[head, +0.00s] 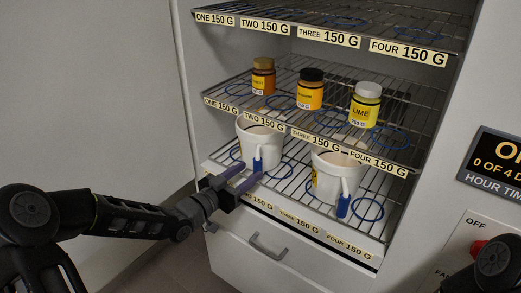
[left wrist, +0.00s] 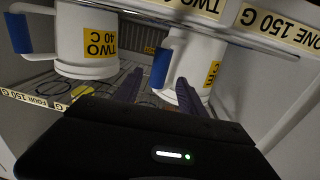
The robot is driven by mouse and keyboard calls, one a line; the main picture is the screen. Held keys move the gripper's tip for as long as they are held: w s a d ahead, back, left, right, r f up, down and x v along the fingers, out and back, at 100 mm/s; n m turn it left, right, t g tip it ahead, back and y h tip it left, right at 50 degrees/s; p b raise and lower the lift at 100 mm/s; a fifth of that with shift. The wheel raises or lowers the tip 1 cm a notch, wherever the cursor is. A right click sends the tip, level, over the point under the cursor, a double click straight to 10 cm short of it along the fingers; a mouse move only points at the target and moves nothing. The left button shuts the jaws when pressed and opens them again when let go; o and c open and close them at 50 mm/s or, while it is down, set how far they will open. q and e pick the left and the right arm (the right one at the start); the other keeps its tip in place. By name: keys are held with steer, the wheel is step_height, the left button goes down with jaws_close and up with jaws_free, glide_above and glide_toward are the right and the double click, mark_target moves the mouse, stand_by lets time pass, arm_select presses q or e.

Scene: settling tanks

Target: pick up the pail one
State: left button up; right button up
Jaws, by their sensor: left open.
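Two white pails with blue-gripped handles stand on the lowest wire shelf. The left pail (head: 264,143) is in front of my left gripper (head: 251,171); it is the right-hand pail (left wrist: 203,52) in the left wrist view, its yellow label only partly readable. The other pail (head: 331,176) reads TWO 40 C in the left wrist view (left wrist: 88,42), which is upside down. My left gripper is open, its purple fingers either side of the near pail's blue handle grip (left wrist: 161,68). I cannot tell whether they touch it. My right gripper is not in view.
The middle shelf (head: 288,107) above holds three yellow-labelled jars, one marked LIME (head: 366,106). The top shelf (head: 330,27) shows blue rings and no jars. Below is a drawer with a handle (head: 268,247). A control panel (head: 455,245) stands at right.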

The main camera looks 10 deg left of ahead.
mark_target(255, 169)
arm_select(q)
steer(key=shift+x, duration=2.6)
steer(key=shift+d+f, duration=0.1)
steer(key=shift+f, duration=0.1)
jaws_close()
